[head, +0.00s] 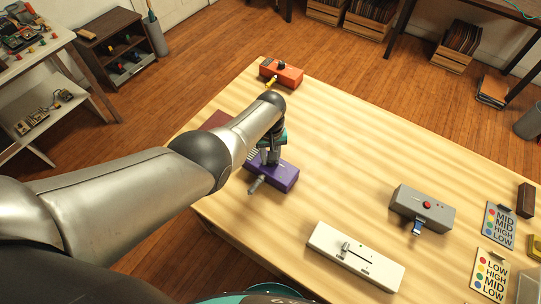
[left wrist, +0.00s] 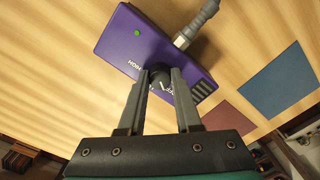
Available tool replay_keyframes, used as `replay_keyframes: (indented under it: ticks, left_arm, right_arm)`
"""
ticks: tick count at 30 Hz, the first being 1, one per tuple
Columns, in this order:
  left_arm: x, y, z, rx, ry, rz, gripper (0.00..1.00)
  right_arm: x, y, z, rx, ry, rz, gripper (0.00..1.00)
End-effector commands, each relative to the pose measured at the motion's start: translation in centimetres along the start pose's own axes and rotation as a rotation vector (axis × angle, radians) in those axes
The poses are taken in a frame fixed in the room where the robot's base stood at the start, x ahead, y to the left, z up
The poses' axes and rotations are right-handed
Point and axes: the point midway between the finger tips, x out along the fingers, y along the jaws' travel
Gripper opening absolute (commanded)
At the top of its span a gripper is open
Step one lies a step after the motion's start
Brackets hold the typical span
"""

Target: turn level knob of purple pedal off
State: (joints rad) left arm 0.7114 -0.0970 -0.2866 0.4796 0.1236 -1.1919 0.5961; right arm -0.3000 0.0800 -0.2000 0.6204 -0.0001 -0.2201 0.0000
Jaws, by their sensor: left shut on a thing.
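The purple pedal (head: 284,178) lies on the wooden table, left of the table's middle in the head view. In the left wrist view the pedal (left wrist: 120,40) shows a green light (left wrist: 137,33), a grey plug at one edge and a black knob (left wrist: 160,80). My left gripper (head: 270,158) reaches down over the pedal. In the left wrist view its two fingers (left wrist: 159,74) stand on either side of the black knob, shut on it. The knob's pointer direction is not clear, and its label is partly hidden. My right gripper is not in view.
An orange pedal (head: 287,74) stands at the table's far edge. A white fader box (head: 355,256) and a grey pedal with a red button (head: 424,207) are to the right. Label cards (head: 491,272) lie near the right edge. The table's middle is clear.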

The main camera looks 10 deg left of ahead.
Motion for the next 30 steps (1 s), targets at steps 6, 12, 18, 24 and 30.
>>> replay_keyframes:
  ticks: [6,12,18,24,30]
  left_arm:
    - [-0.04,0.00,-0.06,-0.006,0.001,0.000,0.00]
    - [-0.05,0.00,-0.07,-0.005,0.002,0.000,0.00]
    - [-0.04,0.00,-0.07,-0.004,0.001,0.000,0.55]
    - [-0.03,-0.01,-0.05,-0.004,0.001,0.000,0.64]
    - [-0.31,-0.01,-0.04,-0.004,0.001,0.000,0.64]
  right_arm:
    - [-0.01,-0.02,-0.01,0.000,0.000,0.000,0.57]
    - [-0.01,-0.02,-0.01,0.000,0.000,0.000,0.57]
    - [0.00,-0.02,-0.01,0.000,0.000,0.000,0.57]
    - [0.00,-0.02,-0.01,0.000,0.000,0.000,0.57]
    - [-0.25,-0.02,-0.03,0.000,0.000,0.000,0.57]
